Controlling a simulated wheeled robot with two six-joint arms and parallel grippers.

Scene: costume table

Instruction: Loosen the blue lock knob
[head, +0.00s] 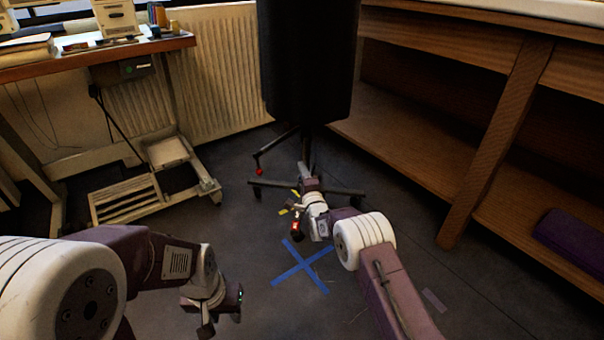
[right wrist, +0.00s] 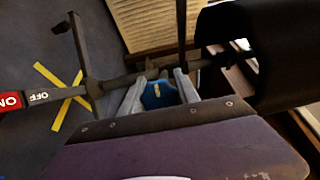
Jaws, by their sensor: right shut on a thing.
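The blue lock knob (right wrist: 157,94) sits on the black stand of a dark dress form (head: 308,60). My right gripper (right wrist: 158,92) has a finger on each side of the knob and is shut on it. In the head view my right gripper (head: 307,180) is low at the stand's pole, and the knob is hidden there. My left gripper (head: 222,318) is low at the front left, empty, with its fingers apart.
The stand's legs (head: 335,190) spread over the dark floor. A blue tape cross (head: 302,266) marks the floor. A wheeled sewing table (head: 150,185) stands left, wooden shelves (head: 490,130) right, a radiator (head: 222,70) behind.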

